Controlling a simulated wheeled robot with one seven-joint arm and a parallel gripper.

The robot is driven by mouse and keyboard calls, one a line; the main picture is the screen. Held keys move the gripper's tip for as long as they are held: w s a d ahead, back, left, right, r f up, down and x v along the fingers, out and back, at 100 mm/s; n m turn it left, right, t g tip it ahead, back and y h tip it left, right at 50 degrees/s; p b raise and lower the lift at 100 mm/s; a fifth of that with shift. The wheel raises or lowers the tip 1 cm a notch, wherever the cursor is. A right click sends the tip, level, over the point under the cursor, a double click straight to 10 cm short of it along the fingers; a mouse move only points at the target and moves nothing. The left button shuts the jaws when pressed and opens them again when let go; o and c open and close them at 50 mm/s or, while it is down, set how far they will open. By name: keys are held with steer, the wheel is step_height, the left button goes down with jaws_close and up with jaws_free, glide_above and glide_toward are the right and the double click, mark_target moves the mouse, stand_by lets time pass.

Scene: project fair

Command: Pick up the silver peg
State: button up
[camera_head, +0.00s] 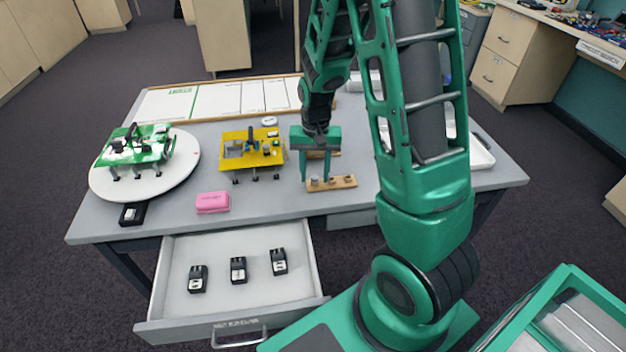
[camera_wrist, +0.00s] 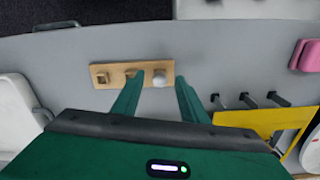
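The silver peg (camera_wrist: 160,79) looks round and pale at one end of a wooden block (camera_wrist: 114,66) in the wrist view. In the head view the peg (camera_head: 314,180) is at the left end of the same block (camera_head: 345,183), near the table's front edge. My gripper (camera_head: 315,180) points down over that end of the block. In the wrist view the open fingers (camera_wrist: 159,80) lie on either side of the peg, with gaps showing. How far the fingertips reach down beside the peg is hard to tell.
A yellow stand (camera_head: 235,162) and a pink block (camera_head: 212,202) are left of the wooden block. A white turntable (camera_head: 185,165) carries a green model. The open drawer (camera_head: 220,307) holds several black items. A white tray (camera_head: 482,152) is at the right, partly behind my arm.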

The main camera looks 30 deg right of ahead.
mark_target(312, 177)
jaws_close()
steer(key=shift+r, duration=0.1)
steer(key=shift+r, duration=0.4)
steer(key=r, duration=0.3)
steer(key=shift+a+r, duration=0.35)
steer(key=w+a+r, duration=0.1)
steer(key=a+r, duration=0.5)
steer(key=a, duration=0.5)
steer(key=shift+w+r, duration=0.2)
steer(key=shift+w, duration=0.05)
